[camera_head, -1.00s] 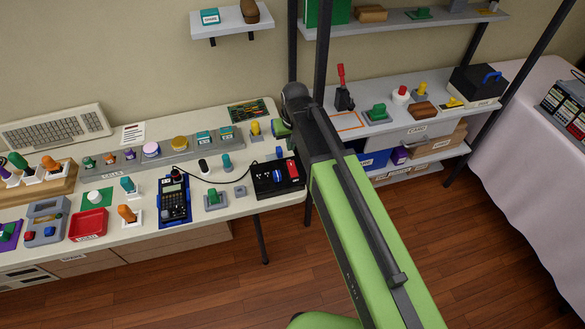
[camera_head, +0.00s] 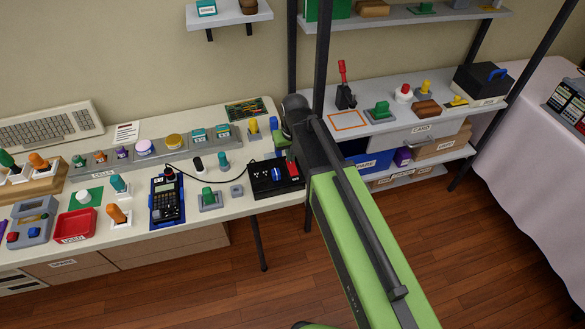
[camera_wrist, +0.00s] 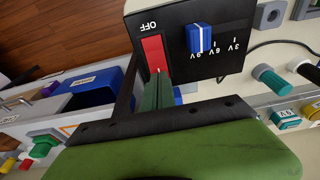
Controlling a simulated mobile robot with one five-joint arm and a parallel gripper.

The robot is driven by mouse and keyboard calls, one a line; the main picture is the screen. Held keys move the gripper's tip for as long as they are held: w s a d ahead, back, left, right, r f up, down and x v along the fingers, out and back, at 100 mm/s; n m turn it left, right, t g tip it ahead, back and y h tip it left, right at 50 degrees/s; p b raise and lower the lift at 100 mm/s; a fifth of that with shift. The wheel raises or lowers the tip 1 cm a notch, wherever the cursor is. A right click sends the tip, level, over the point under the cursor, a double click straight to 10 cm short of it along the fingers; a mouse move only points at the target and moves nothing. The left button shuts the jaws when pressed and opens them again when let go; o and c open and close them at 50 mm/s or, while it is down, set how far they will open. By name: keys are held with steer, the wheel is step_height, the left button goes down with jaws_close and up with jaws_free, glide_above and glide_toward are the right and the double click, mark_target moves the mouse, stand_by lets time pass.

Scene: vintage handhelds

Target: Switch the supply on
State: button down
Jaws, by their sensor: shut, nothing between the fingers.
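The supply (camera_head: 262,183) is a black box at the right end of the workbench, with a blue knob and a red switch (camera_head: 293,170) on top. In the wrist view the supply (camera_wrist: 182,68) fills the upper middle. Its red switch (camera_wrist: 152,50) has an OFF label beside its upper end. The blue knob (camera_wrist: 198,37) sits by the 3V, 6V, 9V marks. My gripper (camera_wrist: 157,80) is shut and empty, its tips at the lower end of the switch. They look close to or touching it; I cannot tell which. The fingers hide part of the switch.
A shelf post (camera_head: 322,60) rises just behind my arm. The floor in front is clear.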

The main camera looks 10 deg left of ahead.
mark_target(293, 170)
steer(key=shift+f+b, duration=0.3)
steer(key=shift+b, duration=0.05)
step_height(293, 170, up, 4)
steer(key=p, duration=0.4)
steer(key=shift+r, duration=0.2)
steer(key=shift+f, duration=0.15)
step_height(293, 170, up, 17)
steer(key=s+d+p, duration=0.1)
steer(key=s+p, duration=0.2)
steer(key=p, duration=1.4)
steer(key=shift+d, duration=0.35)
